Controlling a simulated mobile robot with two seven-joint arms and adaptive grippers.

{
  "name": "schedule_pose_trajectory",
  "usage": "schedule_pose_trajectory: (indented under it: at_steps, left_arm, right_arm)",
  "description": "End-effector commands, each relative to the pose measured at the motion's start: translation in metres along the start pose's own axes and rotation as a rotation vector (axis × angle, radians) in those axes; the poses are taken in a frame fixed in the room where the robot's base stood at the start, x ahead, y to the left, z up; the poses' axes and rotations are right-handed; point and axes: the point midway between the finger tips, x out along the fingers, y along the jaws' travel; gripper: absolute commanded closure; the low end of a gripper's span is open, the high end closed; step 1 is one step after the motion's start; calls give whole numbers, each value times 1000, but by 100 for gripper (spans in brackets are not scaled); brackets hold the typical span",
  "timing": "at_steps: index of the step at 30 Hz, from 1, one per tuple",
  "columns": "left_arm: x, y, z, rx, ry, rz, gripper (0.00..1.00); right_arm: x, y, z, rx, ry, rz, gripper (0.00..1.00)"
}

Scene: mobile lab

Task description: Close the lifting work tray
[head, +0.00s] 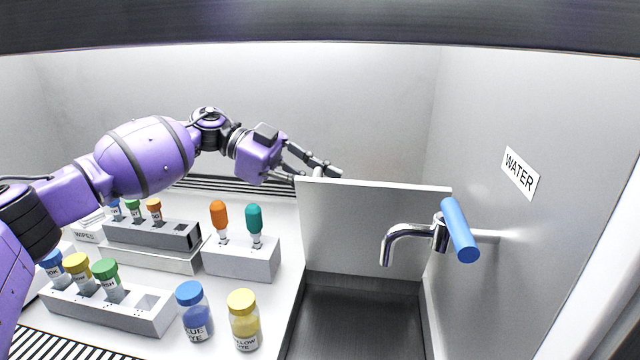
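The lifting work tray looks to be the flat grey panel (375,228), standing raised and nearly upright at the back of a dark recessed basin (360,315). My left gripper (328,171) reaches in from the left, with its fingertips at the panel's top left corner, partly behind the top edge. I cannot tell whether the fingers touch the panel, or whether they are open or shut. My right gripper is not in view.
A chrome tap (405,238) with a blue handle (459,230) sticks out from the right wall, in front of the panel. Left of the basin stand blue (195,315) and yellow (244,322) dye bottles, a block with two droppers (242,260), and vial racks (110,305).

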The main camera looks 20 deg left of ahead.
Motion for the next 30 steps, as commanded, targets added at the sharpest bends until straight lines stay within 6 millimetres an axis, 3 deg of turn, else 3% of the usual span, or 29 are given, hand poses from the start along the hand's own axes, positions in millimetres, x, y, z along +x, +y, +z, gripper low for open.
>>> schedule_pose_trajectory:
  at_steps: [17,30]
  left_arm:
    - [0,8,-2,25,-10,-7,100]
    - [8,65,-11,258,-59,-88,100]
  right_arm:
    - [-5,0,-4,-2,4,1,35]
    - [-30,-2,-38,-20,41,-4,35]
